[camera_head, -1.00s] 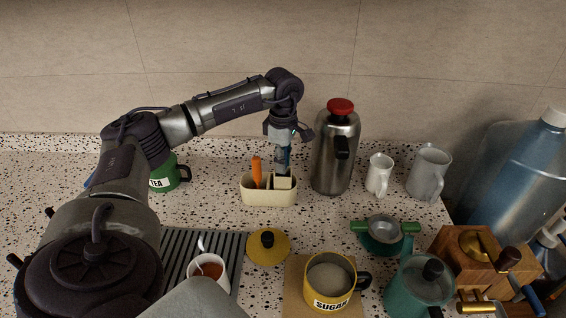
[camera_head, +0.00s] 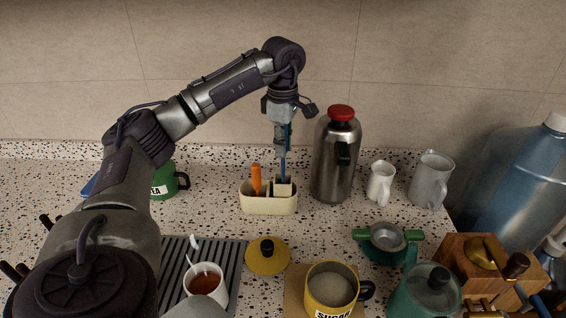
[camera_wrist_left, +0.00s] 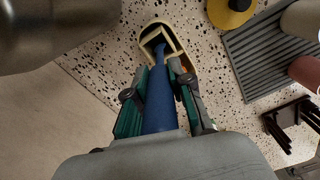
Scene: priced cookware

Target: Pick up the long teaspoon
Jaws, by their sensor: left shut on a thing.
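My left gripper (camera_head: 284,143) points down above the cream holder (camera_head: 269,207) and is shut on the blue handle (camera_head: 283,168) of a long slim utensil, likely the long teaspoon. The handle stands upright, its lower end still inside the holder's right compartment, so its tip is hidden. In the left wrist view the blue handle (camera_wrist_left: 157,98) lies between the two fingers of my gripper (camera_wrist_left: 158,84) and runs down into the holder (camera_wrist_left: 146,35). My right gripper is not in view.
An orange-handled utensil (camera_head: 256,178) stands in the holder's left compartment. A steel flask (camera_head: 335,170) stands close on the right, a green tea mug (camera_head: 162,184) on the left. In front are a yellow lid (camera_head: 268,262), a tea cup with a spoon (camera_head: 206,291) and a sugar mug (camera_head: 331,290).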

